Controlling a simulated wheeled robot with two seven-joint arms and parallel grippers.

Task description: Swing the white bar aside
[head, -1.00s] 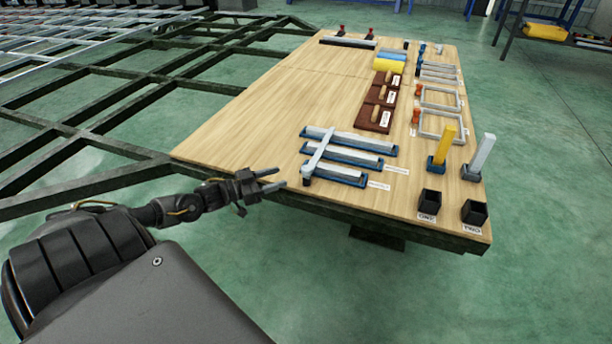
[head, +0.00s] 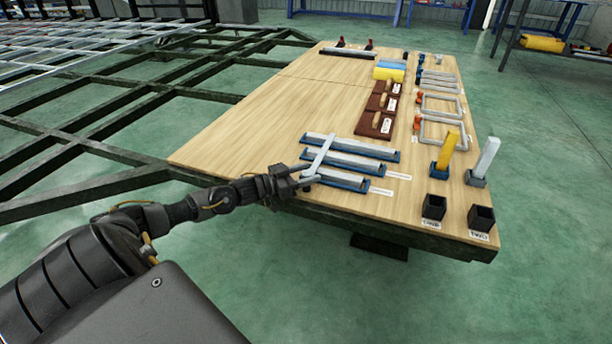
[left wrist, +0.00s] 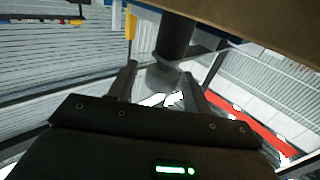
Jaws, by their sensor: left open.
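My left gripper (head: 309,177) is at the bar's near end, level with the table's front edge. In the left wrist view its two fingers (left wrist: 160,88) stand apart. A dark upright cylinder (left wrist: 177,38) shows just beyond and between the fingertips, and a grey rounded piece shows below it. I cannot tell whether either finger touches the bar. My right gripper is out of view.
The wooden table (head: 250,130) is clear on its left half. Two black cups (head: 434,207), a yellow block (head: 448,151) and a white block (head: 487,158) stand at the right. Brown boards (head: 375,124) lie farther back. A dark frame (head: 90,183) adjoins the left side.

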